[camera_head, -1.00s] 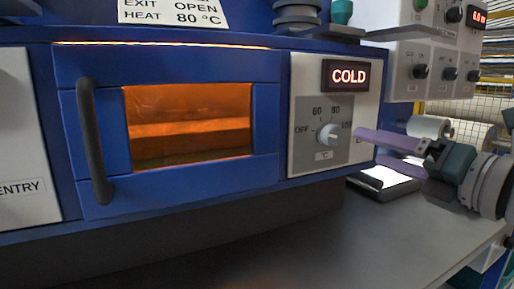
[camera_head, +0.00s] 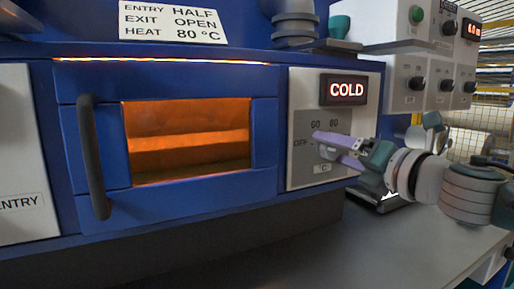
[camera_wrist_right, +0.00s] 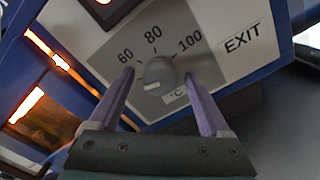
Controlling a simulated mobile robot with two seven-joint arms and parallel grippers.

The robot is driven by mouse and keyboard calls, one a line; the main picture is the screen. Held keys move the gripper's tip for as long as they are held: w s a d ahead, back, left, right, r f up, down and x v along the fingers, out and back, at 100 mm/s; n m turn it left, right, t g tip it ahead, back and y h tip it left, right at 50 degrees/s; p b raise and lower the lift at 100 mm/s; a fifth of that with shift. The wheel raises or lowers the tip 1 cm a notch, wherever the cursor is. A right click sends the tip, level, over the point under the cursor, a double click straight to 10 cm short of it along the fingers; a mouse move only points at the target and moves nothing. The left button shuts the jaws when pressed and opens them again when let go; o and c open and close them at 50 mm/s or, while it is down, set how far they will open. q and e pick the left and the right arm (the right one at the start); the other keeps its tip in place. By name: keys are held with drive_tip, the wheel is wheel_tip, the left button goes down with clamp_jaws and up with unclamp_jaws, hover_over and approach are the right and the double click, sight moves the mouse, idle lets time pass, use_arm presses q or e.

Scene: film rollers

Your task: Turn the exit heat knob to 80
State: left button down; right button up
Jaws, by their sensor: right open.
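The exit heat knob (camera_wrist_right: 158,76) is a round grey knob on a dial marked 60, 80 and 100, beside the EXIT label (camera_wrist_right: 242,38). Its white mark sits low on the knob in the right wrist view, away from the 80. In the head view the knob is hidden behind my right gripper (camera_head: 322,145). The right gripper (camera_wrist_right: 159,76) is open, with one purple finger on each side of the knob. Gaps show between knob and fingers; depth is hard to judge. The display (camera_head: 347,90) above reads COLD. My left gripper is out of view.
The blue oven door (camera_head: 190,138) with a dark handle (camera_head: 93,155) lies left of the panel. A sign (camera_head: 172,22) reads ENTRY HALF, EXIT OPEN, HEAT 80 °C. Another control box (camera_head: 430,75) stands at right. The grey bench (camera_head: 330,245) in front is clear.

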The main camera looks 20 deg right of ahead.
clamp_jaws()
idle(0.6)
